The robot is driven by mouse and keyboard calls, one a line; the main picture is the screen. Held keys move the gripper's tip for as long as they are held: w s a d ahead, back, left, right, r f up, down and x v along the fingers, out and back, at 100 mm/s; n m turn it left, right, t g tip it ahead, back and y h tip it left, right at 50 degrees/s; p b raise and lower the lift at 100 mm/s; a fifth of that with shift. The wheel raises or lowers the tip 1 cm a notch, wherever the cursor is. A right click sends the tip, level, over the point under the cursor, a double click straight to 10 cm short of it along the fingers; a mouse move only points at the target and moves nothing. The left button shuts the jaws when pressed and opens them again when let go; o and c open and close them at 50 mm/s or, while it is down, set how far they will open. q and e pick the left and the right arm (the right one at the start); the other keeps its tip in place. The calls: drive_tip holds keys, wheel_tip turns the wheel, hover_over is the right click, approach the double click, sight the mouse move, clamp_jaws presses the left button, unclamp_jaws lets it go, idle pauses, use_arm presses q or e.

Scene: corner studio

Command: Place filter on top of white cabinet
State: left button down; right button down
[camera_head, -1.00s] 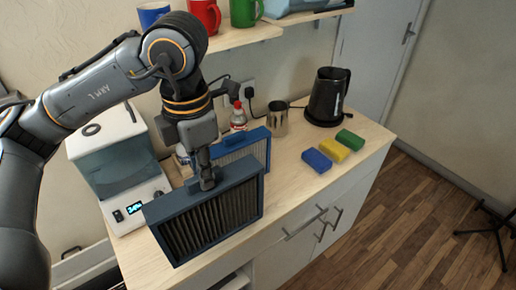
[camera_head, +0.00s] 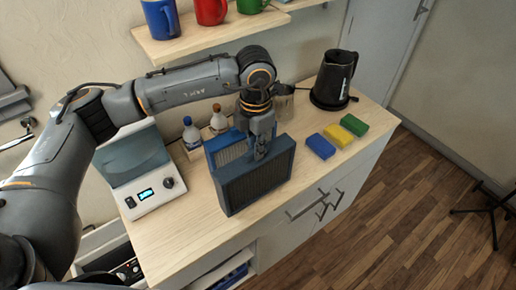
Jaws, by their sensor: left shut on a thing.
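My left gripper (camera_head: 262,148) is shut on the top edge of a blue-framed filter (camera_head: 258,185) with dark pleats. The filter is upright over the wooden top (camera_head: 200,222) of the white cabinet (camera_head: 285,240). I cannot tell whether its lower edge touches the top. A second blue-framed filter (camera_head: 228,150) with paler pleats stands just behind it, partly hidden by the held filter and gripper. My right gripper is not in view.
A white device with a lit display (camera_head: 145,193) stands at the left. Two small bottles (camera_head: 191,133) stand behind the filters. Blue (camera_head: 321,146), yellow (camera_head: 339,136) and green (camera_head: 354,124) blocks and a black kettle (camera_head: 333,82) are at the right. The wooden top's front left is clear.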

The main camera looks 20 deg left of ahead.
sight(256, 174)
use_arm(q)
drive_tip(key=shift+w+d+f, duration=0.1)
drive_tip(key=shift+w+d, duration=0.05)
drive_tip(key=shift+w+d+f, duration=0.1)
drive_tip(key=shift+w+f, duration=0.05)
drive_tip(key=shift+f, duration=0.1)
wheel_tip(256, 174, down, 2)
drive_tip(key=shift+f+p, duration=0.25)
drive_tip(key=shift+p, duration=0.45)
drive_tip(key=shift+f, duration=0.3)
drive_tip(key=shift+f+b, duration=0.2)
drive_tip(key=shift+b, duration=0.15)
drive_tip(key=c, duration=1.3)
unclamp_jaws()
drive_tip(key=shift+c, duration=0.2)
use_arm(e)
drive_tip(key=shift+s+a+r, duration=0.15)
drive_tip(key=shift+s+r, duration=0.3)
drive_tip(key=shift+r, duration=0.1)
use_arm(q)
drive_tip(key=shift+r, duration=0.1)
